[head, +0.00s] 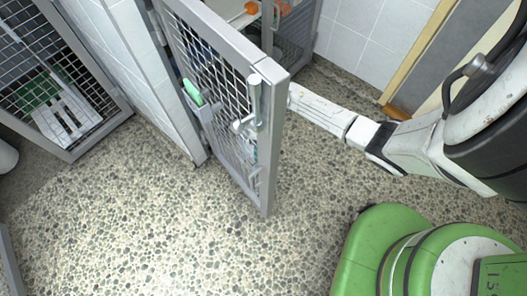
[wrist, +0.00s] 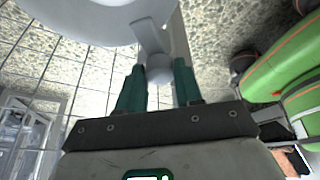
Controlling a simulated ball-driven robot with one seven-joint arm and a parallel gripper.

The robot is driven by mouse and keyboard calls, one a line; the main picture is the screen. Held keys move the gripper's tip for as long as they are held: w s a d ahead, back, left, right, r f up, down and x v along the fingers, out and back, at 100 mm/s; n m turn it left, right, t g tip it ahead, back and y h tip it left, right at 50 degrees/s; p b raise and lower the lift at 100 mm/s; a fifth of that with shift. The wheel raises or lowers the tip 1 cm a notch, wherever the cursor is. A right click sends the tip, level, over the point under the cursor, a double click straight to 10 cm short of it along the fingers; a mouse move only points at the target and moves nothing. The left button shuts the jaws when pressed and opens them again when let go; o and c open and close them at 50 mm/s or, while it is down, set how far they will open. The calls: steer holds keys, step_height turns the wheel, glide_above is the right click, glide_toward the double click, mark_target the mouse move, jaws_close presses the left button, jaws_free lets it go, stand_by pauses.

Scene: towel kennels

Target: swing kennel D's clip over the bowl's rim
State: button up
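In the wrist view a large smooth white round shape, seemingly the bowl (wrist: 85,12), fills the top left. A pale flat arm of the clip (wrist: 150,36) lies against its edge and ends in a round grey knob (wrist: 158,69). My gripper (wrist: 159,72) has its green fingers on both sides of this knob, which fills the gap between them. I cannot tell whether the clip is over the rim. In the head view my gripper is hidden behind the open mesh door (head: 268,175). No kennel letter is readable.
The door carries a latch handle (head: 255,98) and a green-handled item (head: 192,92) in a holder. Another mesh kennel front (head: 62,70) stands at the left. Pebbled floor (head: 150,230) is clear in front. My green base is at the lower right.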

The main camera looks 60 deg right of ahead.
steer(key=c, duration=0.6)
steer(key=shift+o, duration=0.2)
steer(key=shift+a+r+n+p, duration=0.1)
steer(key=shift+a+n+p, duration=0.55)
steer(key=shift+p, duration=0.5)
steer(key=shift+w+a+f, duration=0.1)
steer(key=shift+a+f, duration=0.05)
steer(key=shift+f, duration=0.05)
steer(key=shift+a, duration=0.1)
steer(key=shift+w+r, duration=0.1)
steer(key=shift+o, duration=0.3)
steer(key=shift+w, duration=0.1)
steer(key=o, duration=0.9)
steer(key=shift+o, duration=0.4)
steer(key=s+p+v, duration=0.2)
steer(key=p+v, duration=0.7)
steer(key=v, duration=0.3)
steer(key=shift+s+d+r+g+p, duration=0.15)
steer(key=shift+d+r+g+p, duration=0.05)
steer(key=shift+d+g+p, duration=0.15)
